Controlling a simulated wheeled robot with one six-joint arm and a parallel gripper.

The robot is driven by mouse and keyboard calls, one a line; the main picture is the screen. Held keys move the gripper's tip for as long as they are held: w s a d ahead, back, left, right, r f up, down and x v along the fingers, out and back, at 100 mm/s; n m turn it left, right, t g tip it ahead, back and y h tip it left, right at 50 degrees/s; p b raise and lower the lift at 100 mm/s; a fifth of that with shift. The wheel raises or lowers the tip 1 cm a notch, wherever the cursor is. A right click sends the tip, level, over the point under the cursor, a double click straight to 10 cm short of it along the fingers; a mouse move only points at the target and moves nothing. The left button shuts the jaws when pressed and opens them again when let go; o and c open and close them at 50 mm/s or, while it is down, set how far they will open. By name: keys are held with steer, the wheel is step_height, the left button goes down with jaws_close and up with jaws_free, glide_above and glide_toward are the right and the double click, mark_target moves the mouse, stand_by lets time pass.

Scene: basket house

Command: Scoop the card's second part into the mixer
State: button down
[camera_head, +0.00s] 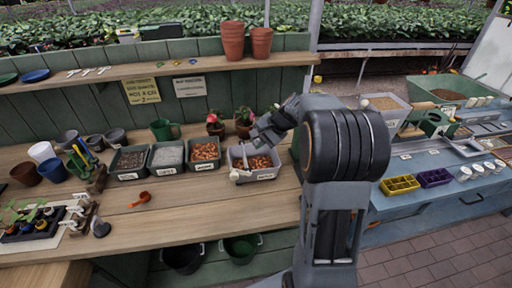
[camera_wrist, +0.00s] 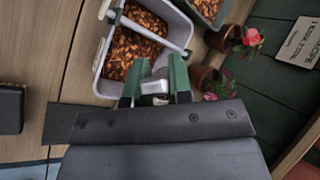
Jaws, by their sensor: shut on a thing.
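My gripper (camera_wrist: 155,90) is shut on a small pale grey piece (camera_wrist: 155,87) between its green fingers. I cannot tell whether the piece is loose or part of the tub beside it. My gripper is at the back edge of a grey tub (camera_head: 237,173) with brown chips in it, a cross bar and a pale knob; its label is too small to read surely. The tub also shows in the wrist view (camera_wrist: 179,22).
Bins of dark soil (camera_head: 128,160), grey gravel (camera_head: 167,155) and brown chips (camera_head: 203,151) stand left of the tub. Flower pots (camera_head: 243,128) stand behind it. Pots and a tool rack (camera_head: 95,180) fill the left end. The front bench is mostly clear.

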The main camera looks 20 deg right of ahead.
steer(key=t+y+b, duration=0.1)
steer(key=b, duration=0.3)
steer(key=s+f+t+b, duration=0.1)
steer(key=t+b, duration=0.1)
steer(key=b, duration=0.3)
steer(key=f+t+y+b, duration=0.1)
steer(key=b, duration=0.4)
steer(key=shift+s+d+f+m+t+y, duration=0.2)
steer(key=shift+s+d+m+t+y, duration=0.1)
steer(key=shift+d, duration=0.05)
steer(key=shift+b, duration=0.35)
steer(key=shift+s+r+t+b, duration=0.1)
steer(key=shift+t+b, duration=0.2)
steer(key=shift+b, duration=0.35)
